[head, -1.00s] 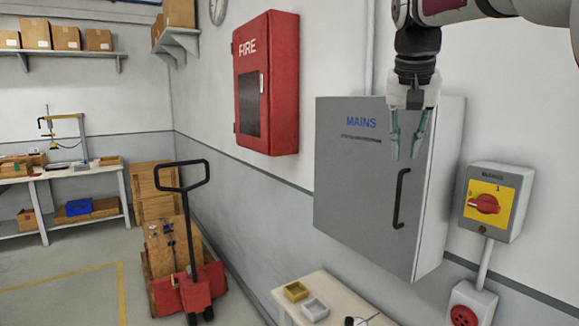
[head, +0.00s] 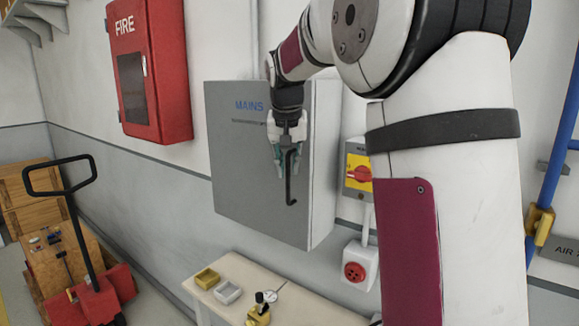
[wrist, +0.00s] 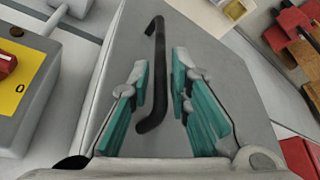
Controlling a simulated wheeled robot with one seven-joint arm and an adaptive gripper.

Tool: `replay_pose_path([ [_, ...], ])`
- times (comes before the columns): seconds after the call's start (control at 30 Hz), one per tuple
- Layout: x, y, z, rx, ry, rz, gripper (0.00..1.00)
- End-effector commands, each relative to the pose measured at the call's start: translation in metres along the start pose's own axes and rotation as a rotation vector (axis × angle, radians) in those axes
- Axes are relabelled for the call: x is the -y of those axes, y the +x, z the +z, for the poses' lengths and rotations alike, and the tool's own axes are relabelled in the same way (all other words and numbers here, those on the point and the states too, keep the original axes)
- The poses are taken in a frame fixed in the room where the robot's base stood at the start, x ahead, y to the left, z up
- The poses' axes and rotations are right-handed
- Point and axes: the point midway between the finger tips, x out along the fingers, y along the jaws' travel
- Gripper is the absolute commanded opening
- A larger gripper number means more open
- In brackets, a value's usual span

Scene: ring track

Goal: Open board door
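The grey board marked MAINS (head: 240,190) is mounted on the wall, and its door is shut. Its black bar handle (head: 291,190) stands upright near the door's right edge. My gripper (head: 285,172) is in front of the handle's upper part. In the wrist view the teal fingers of my gripper (wrist: 168,105) are apart, with the handle (wrist: 154,80) showing between them, nearer the left finger. No contact with the handle can be made out. My arm hides part of the wall right of the board.
A yellow and red rotary switch (head: 358,174) and a red-buttoned box (head: 357,270) are right of the board. A small table (head: 300,304) with trays stands below it. A red fire cabinet (head: 150,70) hangs at left, above a pallet truck (head: 98,300).

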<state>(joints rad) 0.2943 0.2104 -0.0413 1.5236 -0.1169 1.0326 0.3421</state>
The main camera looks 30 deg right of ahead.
Motion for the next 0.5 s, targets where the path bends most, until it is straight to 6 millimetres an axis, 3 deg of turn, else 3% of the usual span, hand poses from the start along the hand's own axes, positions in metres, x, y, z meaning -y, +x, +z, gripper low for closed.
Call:
replay_pose_path([
  [0.43, 0.0000, 0.0117, 0.0001, 0.000, 0.000, 0.000, 0.18],
  [0.5, 0.0000, 0.0116, 0.0001, 0.000, 0.000, 0.000, 0.05],
])
